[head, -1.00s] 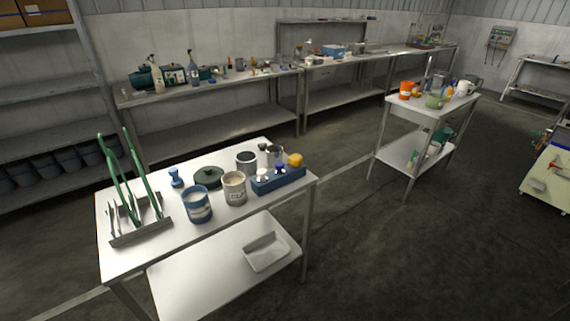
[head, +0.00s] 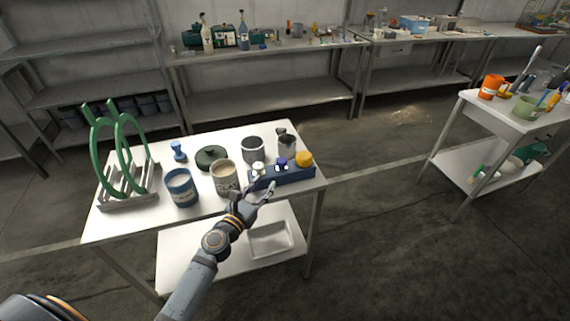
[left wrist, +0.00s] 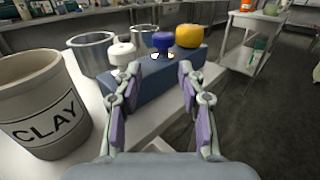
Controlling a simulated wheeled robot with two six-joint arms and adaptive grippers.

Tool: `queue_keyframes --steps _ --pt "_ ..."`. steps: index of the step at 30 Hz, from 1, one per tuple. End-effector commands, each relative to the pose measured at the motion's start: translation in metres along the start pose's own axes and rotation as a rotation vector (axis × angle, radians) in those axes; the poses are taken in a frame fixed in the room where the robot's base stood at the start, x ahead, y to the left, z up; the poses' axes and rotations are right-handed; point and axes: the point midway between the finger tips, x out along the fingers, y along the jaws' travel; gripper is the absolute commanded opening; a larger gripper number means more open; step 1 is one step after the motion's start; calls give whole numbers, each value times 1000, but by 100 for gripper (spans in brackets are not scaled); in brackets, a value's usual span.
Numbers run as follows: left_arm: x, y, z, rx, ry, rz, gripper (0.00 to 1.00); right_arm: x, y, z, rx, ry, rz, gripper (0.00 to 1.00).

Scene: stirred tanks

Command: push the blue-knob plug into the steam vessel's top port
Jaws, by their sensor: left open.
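The blue-knob plug (head: 281,162) sits in a dark blue block (head: 296,175) at the right end of the near table, between a white knob (head: 257,168) and a yellow knob (head: 304,158). In the left wrist view the blue knob (left wrist: 162,42) stands upright, ahead between the fingers. My left gripper (head: 259,191) is open and empty, in front of the block and short of the knob; its fingers (left wrist: 157,88) show at both sides of the wrist view. My right gripper is not in view. I cannot tell which thing is the steam vessel, and no top port is clear.
A CLAY pot (left wrist: 40,105) stands close left of the gripper, and metal cans (head: 252,149) stand behind. A blue-striped pot (head: 181,188), a dark green lid (head: 211,157) and a rack with green loops (head: 128,185) fill the left. A shelf with a white tray (head: 270,240) lies below.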

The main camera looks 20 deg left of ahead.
Motion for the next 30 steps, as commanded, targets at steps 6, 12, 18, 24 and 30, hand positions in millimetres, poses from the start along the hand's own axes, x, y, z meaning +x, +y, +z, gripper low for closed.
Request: queue_keyframes --steps 6,12,18,24,30 --pt "37 0 2 2 -2 0 40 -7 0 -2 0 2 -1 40" --pt "51 -1 0 4 1 -2 40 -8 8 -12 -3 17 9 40" --pt "72 -2 1 4 -2 -2 40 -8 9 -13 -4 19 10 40" --pt "100 -2 -1 5 0 -1 40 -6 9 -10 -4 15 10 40" --pt "103 -3 -1 6 1 -2 40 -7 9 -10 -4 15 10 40"
